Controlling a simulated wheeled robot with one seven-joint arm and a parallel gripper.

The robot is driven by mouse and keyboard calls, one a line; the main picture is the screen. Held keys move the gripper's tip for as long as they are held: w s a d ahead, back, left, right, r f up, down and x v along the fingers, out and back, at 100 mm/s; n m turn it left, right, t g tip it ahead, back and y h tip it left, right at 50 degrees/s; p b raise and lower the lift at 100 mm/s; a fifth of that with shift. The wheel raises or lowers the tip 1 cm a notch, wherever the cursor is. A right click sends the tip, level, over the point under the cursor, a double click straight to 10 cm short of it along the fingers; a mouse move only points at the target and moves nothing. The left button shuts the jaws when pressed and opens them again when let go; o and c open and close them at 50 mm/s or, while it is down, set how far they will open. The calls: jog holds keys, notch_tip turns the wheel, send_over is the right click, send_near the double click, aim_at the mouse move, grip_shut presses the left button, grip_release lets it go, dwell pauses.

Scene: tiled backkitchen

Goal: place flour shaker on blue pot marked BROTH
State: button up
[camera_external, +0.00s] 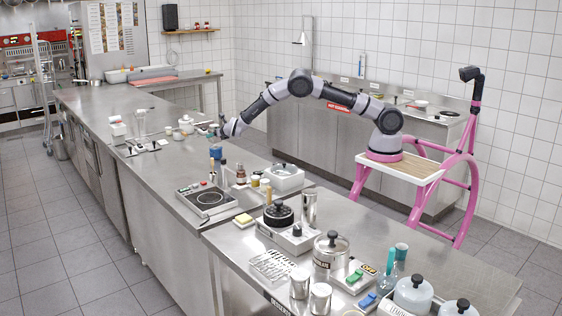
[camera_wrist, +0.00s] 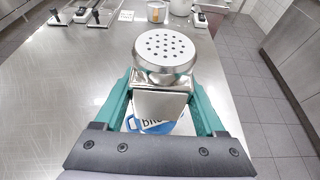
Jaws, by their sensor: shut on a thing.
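The flour shaker (camera_wrist: 165,52) is a metal shaker with a round perforated lid and a squarish body. In the wrist view it is between the teal fingers of my gripper (camera_wrist: 160,105), which is shut on it. A blue and white surface with partly readable letters (camera_wrist: 152,126) shows just below the shaker body; it may be the pot marked BROTH, mostly hidden. I cannot tell whether the two touch. In the external view my gripper (camera_external: 214,132) is over the long counter, above a small blue item (camera_external: 215,152). The shaker is not distinct there.
The steel counter (camera_external: 165,175) has bare room left of my gripper. A hotplate (camera_external: 208,198), a white lidded pot (camera_external: 284,177) and small jars stand nearby. Several more pots and bottles crowd the front counter. White devices (camera_external: 142,147) stand farther back.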

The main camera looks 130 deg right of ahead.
jog(key=shift+f, duration=1.25)
jog(key=shift+f, duration=0.15)
jog(key=o, duration=1.5)
